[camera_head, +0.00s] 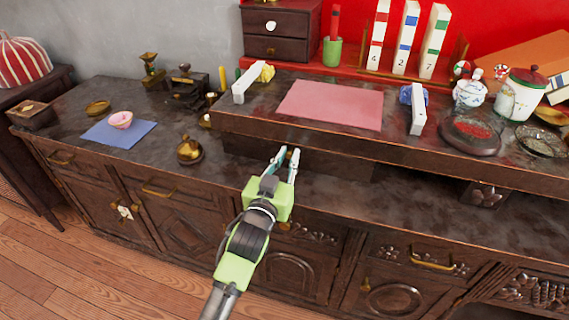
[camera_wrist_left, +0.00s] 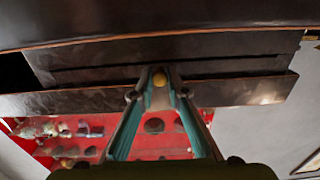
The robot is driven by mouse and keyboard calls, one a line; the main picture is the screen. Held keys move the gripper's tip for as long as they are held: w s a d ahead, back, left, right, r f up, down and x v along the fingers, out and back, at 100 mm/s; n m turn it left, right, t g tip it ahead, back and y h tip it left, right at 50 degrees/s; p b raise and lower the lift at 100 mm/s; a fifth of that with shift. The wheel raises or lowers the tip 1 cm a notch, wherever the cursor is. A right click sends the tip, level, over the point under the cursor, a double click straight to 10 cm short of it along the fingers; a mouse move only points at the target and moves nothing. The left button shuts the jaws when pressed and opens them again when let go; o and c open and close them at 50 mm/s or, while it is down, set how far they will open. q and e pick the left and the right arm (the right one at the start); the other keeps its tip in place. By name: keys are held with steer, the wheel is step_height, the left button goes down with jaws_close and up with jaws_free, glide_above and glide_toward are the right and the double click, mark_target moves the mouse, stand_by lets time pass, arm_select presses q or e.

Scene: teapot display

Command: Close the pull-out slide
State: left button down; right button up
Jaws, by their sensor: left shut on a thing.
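The pull-out slide (camera_head: 335,165) is a dark wooden piece low under the front edge of the raised platform (camera_head: 455,152). In the left wrist view its dark boards (camera_wrist_left: 225,67) run across the picture. A small round brass knob (camera_wrist_left: 159,79) sits between the fingertips there. My left gripper (camera_head: 288,151) reaches up from the front to the slide and is shut on the knob; it also shows in the left wrist view (camera_wrist_left: 158,84). The fingers hide the knob in the head view. How far the slide stands out is hard to tell. My right gripper is out of view.
A brass bell-like pot (camera_head: 190,151) stands on the counter left of the gripper. A pink cup (camera_head: 121,120) sits on a blue cloth (camera_head: 102,134). A pink mat (camera_head: 330,104) and white blocks lie on the platform above. The counter right of the gripper is clear.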

arm_select(q)
steer(key=shift+r, duration=0.15)
steer(key=c, duration=2.2)
jaws_free()
steer(key=shift+c, duration=0.2)
steer(key=shift+o, duration=1.3)
steer(key=shift+w, duration=0.15)
steer(key=v, duration=1.2)
